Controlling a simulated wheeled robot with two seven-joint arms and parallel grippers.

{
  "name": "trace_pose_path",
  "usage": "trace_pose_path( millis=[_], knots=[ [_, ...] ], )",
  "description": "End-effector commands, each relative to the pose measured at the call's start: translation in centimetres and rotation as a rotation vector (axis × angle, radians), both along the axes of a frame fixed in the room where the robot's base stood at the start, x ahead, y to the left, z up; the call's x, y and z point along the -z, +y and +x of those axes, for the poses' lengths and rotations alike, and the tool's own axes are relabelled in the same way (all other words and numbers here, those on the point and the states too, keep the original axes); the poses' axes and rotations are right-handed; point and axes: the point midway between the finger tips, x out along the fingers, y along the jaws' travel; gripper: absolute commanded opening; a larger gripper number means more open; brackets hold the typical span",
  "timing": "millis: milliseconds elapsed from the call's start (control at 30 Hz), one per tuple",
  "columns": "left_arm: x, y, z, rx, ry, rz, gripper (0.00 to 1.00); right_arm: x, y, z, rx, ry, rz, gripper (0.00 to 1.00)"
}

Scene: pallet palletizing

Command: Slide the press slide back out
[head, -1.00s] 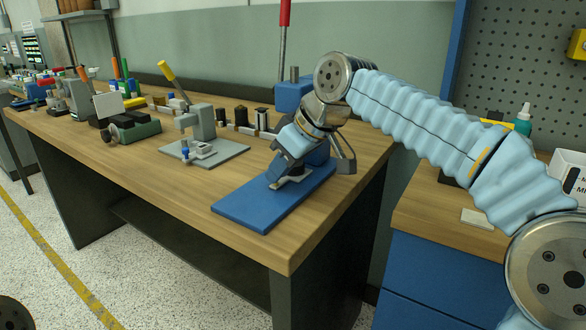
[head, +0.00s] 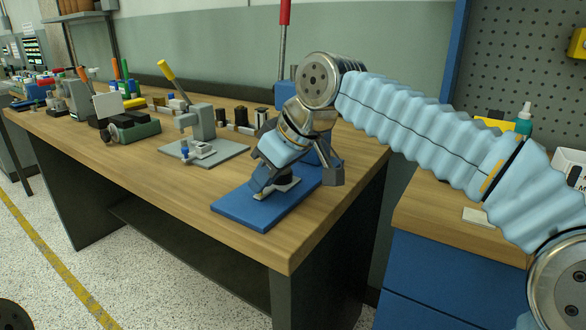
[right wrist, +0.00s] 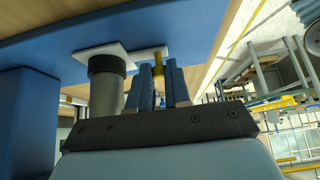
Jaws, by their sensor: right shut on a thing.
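The press has a blue base plate (head: 248,212), a blue body mostly behind my arm, and a lever with a red handle (head: 285,12). My right gripper (head: 266,190) is low over the base plate. In the right wrist view its fingers (right wrist: 163,82) are shut on the slide's yellow post (right wrist: 160,62). The white slide plate (head: 288,187) shows partly beside the gripper, lying on the base; it also shows in the right wrist view (right wrist: 96,53). A grey cylinder with a black band (right wrist: 106,88) stands on it. My left gripper is not in view.
Left of the press, a grey fixture (head: 203,125) on a plate stands on the wooden bench (head: 150,180). A green vise-like tool (head: 133,130) and several small parts stand farther left. The bench front beside the base plate is clear. A blue cabinet (head: 440,265) is at right.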

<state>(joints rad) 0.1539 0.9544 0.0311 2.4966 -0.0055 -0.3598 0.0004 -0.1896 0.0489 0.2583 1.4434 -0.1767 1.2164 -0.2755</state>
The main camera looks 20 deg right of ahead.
Motion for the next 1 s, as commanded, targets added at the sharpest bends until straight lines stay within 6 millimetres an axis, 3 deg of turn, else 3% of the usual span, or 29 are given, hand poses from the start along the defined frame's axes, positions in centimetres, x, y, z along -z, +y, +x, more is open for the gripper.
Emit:
trace_pose_path(
  millis=[1000],
  knots=[
    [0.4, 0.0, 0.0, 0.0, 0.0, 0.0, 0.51, -0.1, 3.8, -2.9, -0.002, -0.003, 0.0, 0.0]
  ],
)
